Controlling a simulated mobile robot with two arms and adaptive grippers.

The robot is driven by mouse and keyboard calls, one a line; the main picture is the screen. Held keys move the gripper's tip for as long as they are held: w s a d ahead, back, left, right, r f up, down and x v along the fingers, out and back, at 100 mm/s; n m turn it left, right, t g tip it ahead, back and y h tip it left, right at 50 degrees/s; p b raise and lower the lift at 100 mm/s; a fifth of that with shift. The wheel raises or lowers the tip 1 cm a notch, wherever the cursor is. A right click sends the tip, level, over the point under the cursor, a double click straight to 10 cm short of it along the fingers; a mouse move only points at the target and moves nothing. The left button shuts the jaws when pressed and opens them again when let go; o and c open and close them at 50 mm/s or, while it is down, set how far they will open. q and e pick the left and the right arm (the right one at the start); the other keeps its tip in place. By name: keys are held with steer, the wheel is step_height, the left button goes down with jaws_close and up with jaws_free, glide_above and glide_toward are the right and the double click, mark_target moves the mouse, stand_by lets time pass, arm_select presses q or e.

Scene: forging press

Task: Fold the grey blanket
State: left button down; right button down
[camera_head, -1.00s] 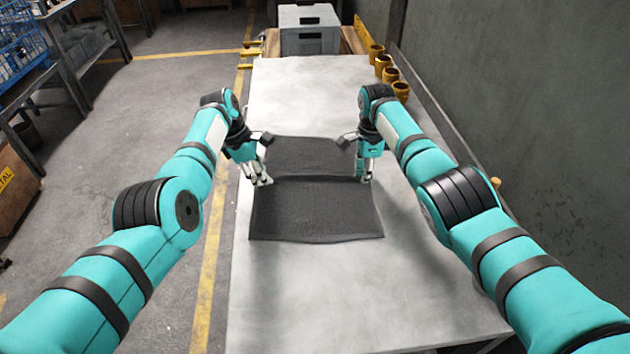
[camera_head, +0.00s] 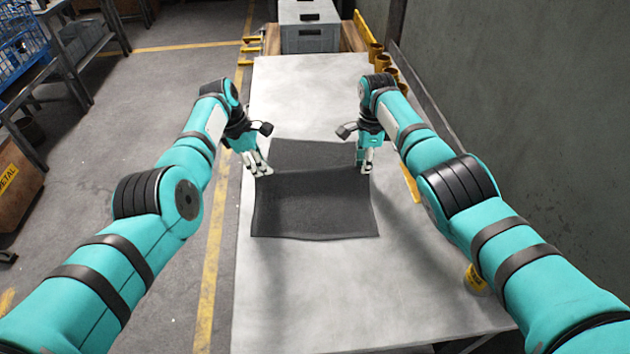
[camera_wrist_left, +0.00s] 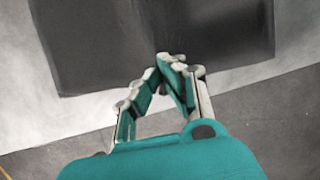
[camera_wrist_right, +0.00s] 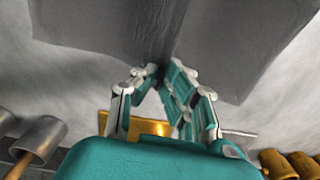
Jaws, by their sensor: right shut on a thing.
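The grey blanket (camera_head: 313,212) lies on the pale table, with a raised crease running across it between my two grippers. Its far part (camera_head: 308,154) lies flat beyond the crease. My left gripper (camera_head: 263,169) is at the left end of the crease. In the left wrist view its fingertips (camera_wrist_left: 162,66) come together at the blanket's edge. My right gripper (camera_head: 364,169) is at the right end of the crease. In the right wrist view its fingertips (camera_wrist_right: 158,70) are shut on the blanket's edge, and a fold runs away from them.
The table (camera_head: 310,290) is bare in front of and beyond the blanket. A grey box (camera_head: 310,40) stands past its far end. Brass-coloured cups (camera_head: 375,53) line the far right edge, beside a dark wall (camera_head: 500,90). Open floor lies to the left.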

steer(key=shift+r, duration=0.1)
